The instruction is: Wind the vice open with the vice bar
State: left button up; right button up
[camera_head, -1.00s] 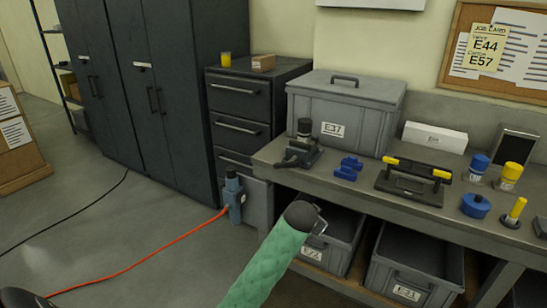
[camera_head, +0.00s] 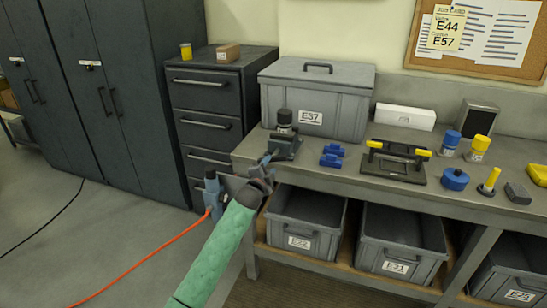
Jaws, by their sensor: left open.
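The vice (camera_head: 286,148) is a dark grey block at the left end of the workbench, with a dark cylinder (camera_head: 284,117) standing on it. The vice bar is hard to make out; a dark piece at the vice's front left merges with my gripper in the picture. My left gripper (camera_head: 266,166) is open at the end of my green-sleeved arm, just in front of and below the vice at the bench edge. I cannot tell whether it touches the bar. My right gripper is not in view.
On the workbench (camera_head: 345,170) are blue blocks (camera_head: 332,155), a black holder with yellow grips (camera_head: 393,160) and a grey crate (camera_head: 318,98). Crates (camera_head: 402,244) stand below. A blue tool (camera_head: 212,194) with an orange cable hangs beside the drawers (camera_head: 210,125).

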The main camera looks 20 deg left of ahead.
aim_at(272, 160)
pick_arm(q)
jog(key=shift+w+a, duration=0.35)
jog(key=shift+w, duration=0.1)
jog(key=w, duration=0.2)
jog(key=w+p, duration=0.2)
jog(key=w, duration=0.1)
jog(key=shift+w+d, duration=0.25)
jog(key=shift+w, duration=0.05)
jog(key=shift+w+f+p, duration=0.15)
jog(key=shift+w+p, duration=0.2)
jog(key=shift+w, duration=0.3)
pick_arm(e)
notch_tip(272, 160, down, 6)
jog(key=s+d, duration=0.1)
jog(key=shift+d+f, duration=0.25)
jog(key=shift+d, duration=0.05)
pick_arm(q)
jog(key=shift+c, duration=0.2)
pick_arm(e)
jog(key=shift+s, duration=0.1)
pick_arm(q)
grip_shut()
